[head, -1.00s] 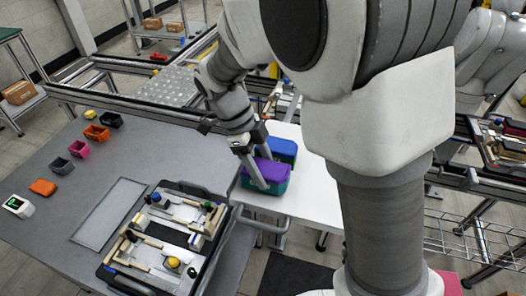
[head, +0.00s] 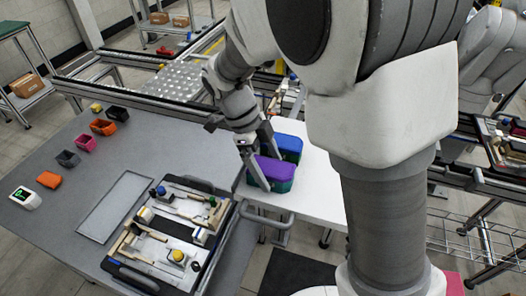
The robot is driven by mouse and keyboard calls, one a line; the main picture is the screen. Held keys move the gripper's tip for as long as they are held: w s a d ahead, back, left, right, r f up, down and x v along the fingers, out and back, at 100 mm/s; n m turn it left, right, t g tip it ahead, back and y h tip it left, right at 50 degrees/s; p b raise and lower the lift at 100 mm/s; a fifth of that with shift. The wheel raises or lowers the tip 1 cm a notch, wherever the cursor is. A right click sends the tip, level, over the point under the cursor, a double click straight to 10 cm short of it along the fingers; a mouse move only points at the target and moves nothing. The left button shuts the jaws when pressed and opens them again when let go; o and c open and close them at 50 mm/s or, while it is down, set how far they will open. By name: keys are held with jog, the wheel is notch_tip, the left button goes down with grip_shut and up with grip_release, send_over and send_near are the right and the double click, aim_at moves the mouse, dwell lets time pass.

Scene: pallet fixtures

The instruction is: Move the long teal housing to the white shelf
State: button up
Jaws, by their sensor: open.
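A teal housing with a purple top (head: 277,171) sits at the left edge of the white shelf (head: 321,191). A second housing with a blue top (head: 288,145) sits just behind it on the same shelf. My gripper (head: 271,172) is open, its fingers pointing down at the purple-topped housing. One finger shows in front of its left side; the other is toward its back. I cannot tell whether either finger touches it. The arm hides part of the area behind.
A grey table (head: 75,225) on the left holds a black tray (head: 228,211) of tools and parts, several small bins and a white device (head: 25,198) with a green display. A metal rail frame (head: 110,62) runs behind. The shelf's right part is bare.

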jog(key=v, duration=1.2)
jog(key=s+d+r+n+t+y, duration=0.1)
jog(key=s+d+n+t+y, duration=0.1)
jog(key=s+d+n, duration=0.5)
jog(key=s+d+r+n+t+y, duration=0.1)
jog(key=s+d+n+t, duration=0.4)
jog(key=n, duration=1)
jog(key=s+d+y, duration=0.1)
jog(key=s+d, duration=0.1)
jog(key=d, duration=0.2)
jog(key=shift+s+d+r+b, duration=0.2)
jog(key=shift+s+r+b, duration=0.05)
jog(key=shift+r+b, duration=0.05)
jog(key=shift+f, duration=0.1)
